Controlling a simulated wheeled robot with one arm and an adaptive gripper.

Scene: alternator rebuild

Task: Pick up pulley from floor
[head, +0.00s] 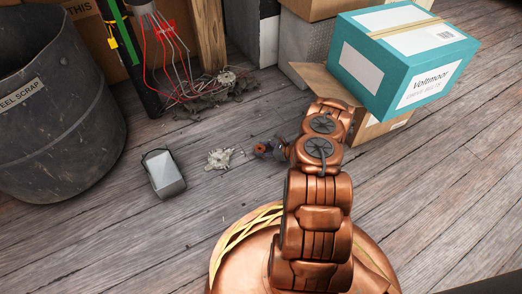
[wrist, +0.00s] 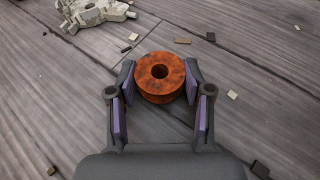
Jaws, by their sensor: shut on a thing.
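The pulley (wrist: 160,77) is a rusty orange-brown ring with a dark centre hole. In the wrist view it sits between the two fingertips of my gripper (wrist: 160,80), which are shut on it from left and right. The plank floor lies close below it; I cannot tell whether the pulley touches the floor. In the head view the pulley (head: 260,148) is a small reddish spot at the end of my gripper (head: 268,149), low over the floor left of my copper arm.
A pale broken lump (head: 219,158) lies on the floor left of my gripper, with small chips around. A grey metal box (head: 164,174) and a dark scrap bin (head: 62,120) stand further left. A teal carton (head: 405,60) sits on boxes at right. Loose wires (head: 175,60) hang behind.

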